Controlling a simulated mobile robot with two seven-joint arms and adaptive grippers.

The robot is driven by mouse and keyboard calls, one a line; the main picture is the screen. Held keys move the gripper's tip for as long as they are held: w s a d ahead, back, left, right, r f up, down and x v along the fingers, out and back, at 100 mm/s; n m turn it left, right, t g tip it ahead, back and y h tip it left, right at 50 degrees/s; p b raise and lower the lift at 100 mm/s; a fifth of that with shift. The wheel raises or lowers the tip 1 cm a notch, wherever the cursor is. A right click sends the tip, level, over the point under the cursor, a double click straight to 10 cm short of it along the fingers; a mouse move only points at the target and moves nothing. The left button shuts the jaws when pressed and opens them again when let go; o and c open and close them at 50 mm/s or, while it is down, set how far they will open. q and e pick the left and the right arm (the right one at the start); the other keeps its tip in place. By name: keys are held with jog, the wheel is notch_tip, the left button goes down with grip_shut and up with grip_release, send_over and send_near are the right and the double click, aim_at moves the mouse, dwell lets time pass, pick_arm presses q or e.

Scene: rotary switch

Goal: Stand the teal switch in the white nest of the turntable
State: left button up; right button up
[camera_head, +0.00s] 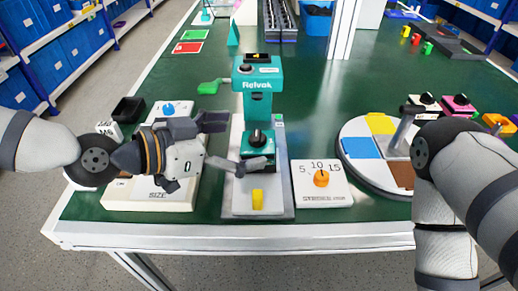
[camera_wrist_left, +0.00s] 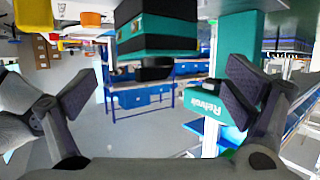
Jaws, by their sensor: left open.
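The teal switch (camera_head: 257,148), with a black knob on top, stands upright on the pale bed of the teal Relvok press, below its head. In the left wrist view the switch (camera_wrist_left: 155,42) hangs large at the top, the picture being upside down. My left gripper (camera_head: 231,143) is open and empty, its fingers just left of and near the switch; the lower finger overlaps its front in the head view. The turntable (camera_head: 345,167) at right shows yellow, blue and brown sectors. I cannot make out a white nest; my right arm covers its right side.
The Relvok press (camera_head: 258,74) rises over the switch, with a green lever (camera_head: 209,88) at its left. A yellow tab (camera_head: 257,198) is at its front. An orange-knob dial plate (camera_head: 321,180) lies between press and turntable.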

aim_at(252, 141)
pick_arm(q)
jog(key=x, duration=0.4)
jog(key=shift+s+d+f, duration=0.1)
jog(key=shift+d+f, duration=0.05)
jog(key=shift+d, duration=0.15)
jog(key=c, duration=1.9)
